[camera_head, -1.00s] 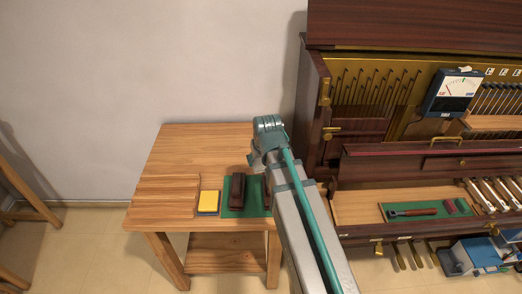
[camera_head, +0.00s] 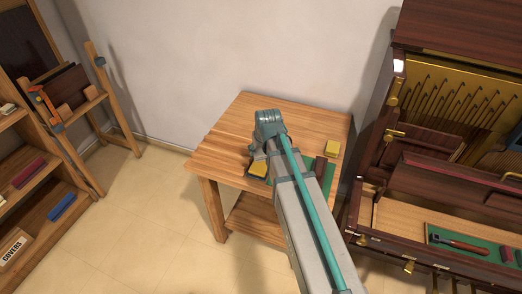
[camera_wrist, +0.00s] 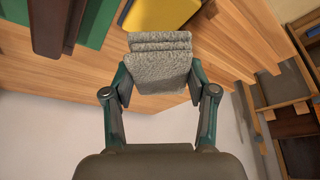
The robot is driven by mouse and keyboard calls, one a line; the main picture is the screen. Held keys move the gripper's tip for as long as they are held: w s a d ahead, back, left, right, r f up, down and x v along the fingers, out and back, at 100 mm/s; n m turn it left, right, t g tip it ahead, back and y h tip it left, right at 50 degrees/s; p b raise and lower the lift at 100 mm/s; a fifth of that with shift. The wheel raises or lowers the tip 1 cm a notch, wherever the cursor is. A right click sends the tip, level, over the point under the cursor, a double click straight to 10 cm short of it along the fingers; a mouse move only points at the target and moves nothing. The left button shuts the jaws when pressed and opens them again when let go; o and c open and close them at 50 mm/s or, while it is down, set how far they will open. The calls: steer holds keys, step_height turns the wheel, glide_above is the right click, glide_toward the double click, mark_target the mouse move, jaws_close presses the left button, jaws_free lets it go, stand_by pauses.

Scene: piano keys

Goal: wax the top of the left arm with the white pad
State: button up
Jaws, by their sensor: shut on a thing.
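The white pad (camera_wrist: 160,70), a grey-white fuzzy block, is between the two fingers of my gripper (camera_wrist: 160,88) in the wrist view. My gripper is shut on it, above the wooden table. In the head view my arm covers most of the gripper and the pad. The piano (camera_head: 440,182) stands to the right with dark reddish-brown wood. Its left arm appears to be the dark left end of the case (camera_head: 356,210), beside the key bed; its top is small in view.
On the table (camera_head: 235,125) are a green mat (camera_head: 330,172), a dark brown block (camera_head: 320,167) and yellow blocks (camera_head: 333,148), (camera_head: 258,168). A shelf (camera_head: 40,205) and a wooden stand (camera_head: 106,100) are at left. The floor between shelf and table is clear.

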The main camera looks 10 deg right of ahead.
mark_target(261, 166)
steer(key=shift+f+b, duration=1.7)
steer(key=shift+f, duration=0.95)
steer(key=shift+s+f, duration=0.1)
steer(key=shift+f, duration=0.45)
steer(key=shift+r, duration=0.15)
steer(key=shift+r+p, duration=2.2)
steer(key=shift+r, duration=1.2)
